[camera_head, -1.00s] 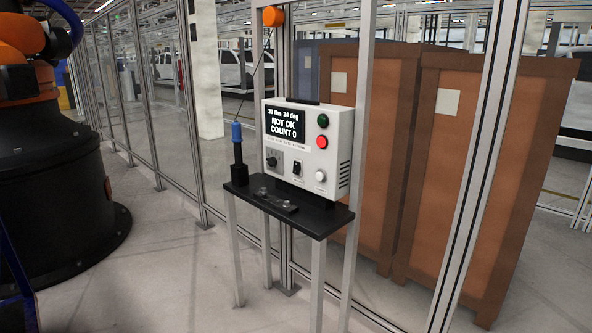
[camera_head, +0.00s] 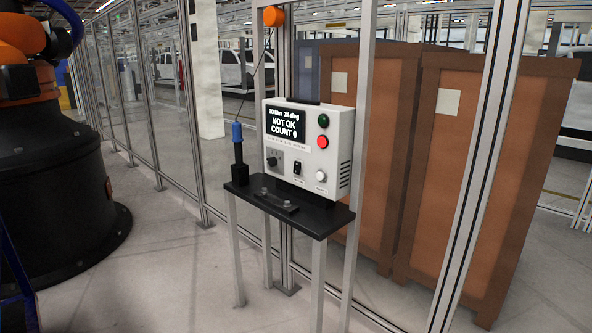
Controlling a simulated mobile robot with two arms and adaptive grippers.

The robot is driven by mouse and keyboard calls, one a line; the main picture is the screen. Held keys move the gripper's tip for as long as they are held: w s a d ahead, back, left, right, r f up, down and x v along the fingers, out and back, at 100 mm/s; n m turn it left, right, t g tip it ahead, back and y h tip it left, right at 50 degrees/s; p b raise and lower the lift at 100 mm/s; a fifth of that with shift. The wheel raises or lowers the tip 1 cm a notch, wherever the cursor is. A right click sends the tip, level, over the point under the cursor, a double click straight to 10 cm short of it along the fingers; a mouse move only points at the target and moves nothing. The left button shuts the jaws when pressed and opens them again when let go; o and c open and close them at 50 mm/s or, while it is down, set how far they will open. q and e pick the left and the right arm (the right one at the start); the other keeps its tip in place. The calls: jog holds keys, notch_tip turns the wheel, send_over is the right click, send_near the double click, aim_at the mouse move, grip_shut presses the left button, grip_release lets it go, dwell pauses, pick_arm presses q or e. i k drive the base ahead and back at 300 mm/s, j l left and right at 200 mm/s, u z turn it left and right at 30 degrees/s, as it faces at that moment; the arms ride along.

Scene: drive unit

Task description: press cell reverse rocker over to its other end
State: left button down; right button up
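A white control box (camera_head: 309,147) stands on a small black shelf on a stand. Its black rocker switch (camera_head: 297,167) sits low on the front face, between a dark selector knob (camera_head: 272,161) and a white knob (camera_head: 321,177). The rocker is too small to tell which end is pressed in. The display (camera_head: 285,123) reads "NOT OK" and "COUNT 0". A green button (camera_head: 323,121) and a red button (camera_head: 322,142) are at the upper right of the face. Neither of my grippers is in view.
A blue-topped tool (camera_head: 237,134) stands upright at the left end of the black shelf (camera_head: 325,224). Large brown crates (camera_head: 480,170) are behind the fence at right. A big robot base (camera_head: 50,190) stands at far left. The floor before the stand looks clear.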

aim_at(297, 169)
jog(key=i+l, duration=0.35)
jog(key=i, duration=0.15)
jog(key=i+l+z, duration=0.1)
jog(key=i+l, duration=0.2)
jog(key=i, duration=0.2)
jog(key=i+l, duration=0.3)
jog(key=i, duration=0.25)
jog(key=i+l, duration=0.3)
jog(key=i, duration=0.2)
jog(key=z, duration=0.05)
